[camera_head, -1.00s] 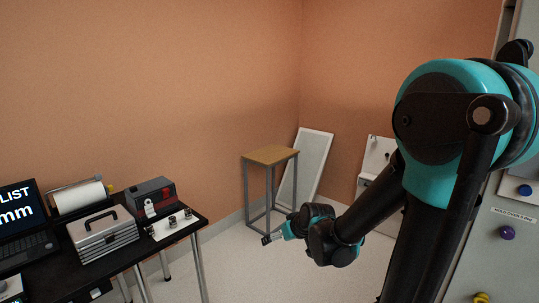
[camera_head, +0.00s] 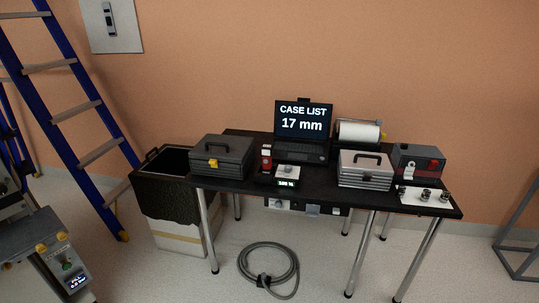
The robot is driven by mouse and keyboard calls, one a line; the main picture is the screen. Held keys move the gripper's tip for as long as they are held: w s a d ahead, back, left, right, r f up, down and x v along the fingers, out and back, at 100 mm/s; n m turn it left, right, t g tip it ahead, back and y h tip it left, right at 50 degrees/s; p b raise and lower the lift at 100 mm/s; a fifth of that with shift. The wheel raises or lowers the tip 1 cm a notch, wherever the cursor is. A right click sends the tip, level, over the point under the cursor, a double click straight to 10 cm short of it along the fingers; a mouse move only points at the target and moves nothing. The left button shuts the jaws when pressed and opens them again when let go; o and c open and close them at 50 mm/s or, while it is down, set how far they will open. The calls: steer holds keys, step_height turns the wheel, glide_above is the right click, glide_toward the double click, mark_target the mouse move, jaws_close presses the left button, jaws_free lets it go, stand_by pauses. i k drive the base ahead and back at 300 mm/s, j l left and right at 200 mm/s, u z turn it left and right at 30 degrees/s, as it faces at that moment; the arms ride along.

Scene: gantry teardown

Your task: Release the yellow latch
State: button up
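A dark grey case (camera_head: 223,158) stands on the left part of the black table. A yellow latch (camera_head: 213,163) sits on its front face, below the handle. The case's lid looks shut; I cannot tell the latch's exact position at this size. A yellow knob (camera_head: 62,236) also shows on a grey unit at the lower left. My gripper and arm are outside this view.
The black table (camera_head: 330,191) also bears a laptop (camera_head: 303,130), a silver case (camera_head: 365,169), a red-and-black box (camera_head: 418,164) and a paper roll (camera_head: 358,131). A black-lined bin (camera_head: 167,197), blue ladder (camera_head: 76,118) and coiled hose (camera_head: 268,270) stand or lie nearby. Floor shows in front.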

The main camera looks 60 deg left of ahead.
mark_target(213, 163)
steer(key=k+l+u, duration=0.1)
steer(key=u, duration=2.55)
